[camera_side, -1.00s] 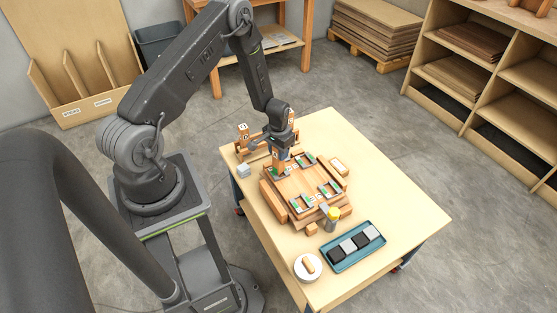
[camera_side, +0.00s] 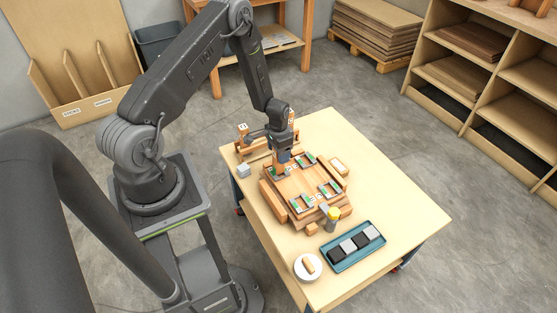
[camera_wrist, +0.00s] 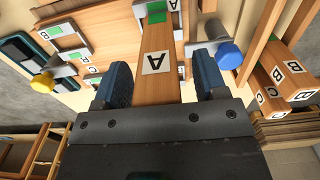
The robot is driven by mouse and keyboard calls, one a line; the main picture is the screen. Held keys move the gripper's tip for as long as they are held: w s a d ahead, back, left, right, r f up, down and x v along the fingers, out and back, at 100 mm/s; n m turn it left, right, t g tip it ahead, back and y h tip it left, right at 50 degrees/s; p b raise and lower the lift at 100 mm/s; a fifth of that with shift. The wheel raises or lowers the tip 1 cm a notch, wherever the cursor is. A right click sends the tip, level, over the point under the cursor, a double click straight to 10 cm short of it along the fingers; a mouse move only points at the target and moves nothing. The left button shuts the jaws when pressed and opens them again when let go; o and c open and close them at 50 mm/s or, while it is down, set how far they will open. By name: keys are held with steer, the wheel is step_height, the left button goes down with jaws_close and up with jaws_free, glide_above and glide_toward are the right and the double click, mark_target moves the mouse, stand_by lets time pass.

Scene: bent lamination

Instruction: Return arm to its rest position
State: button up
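My gripper (camera_side: 281,154) is above the left rear part of the wooden fixture (camera_side: 300,187) on the table in the side view. In the wrist view, the two blue fingers of my gripper (camera_wrist: 160,66) stand apart on either side of a wooden piece marked A (camera_wrist: 154,85). A narrow gap shows between each finger and the wood, so it looks open around the piece. The piece's far end is by a metal bracket with a green patch and another A label. In the side view the fingers partly hide the piece.
A yellow-topped clamp (camera_side: 333,214) stands at the fixture's front corner. A blue tray (camera_side: 350,262) with dark and light blocks and a white round dish (camera_side: 298,267) are near the table's front. A wooden rack (camera_side: 243,146) stands close behind my gripper. The table's right side is clear.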

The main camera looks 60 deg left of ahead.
steer(key=o, duration=0.5)
steer(key=shift+r, duration=3.5)
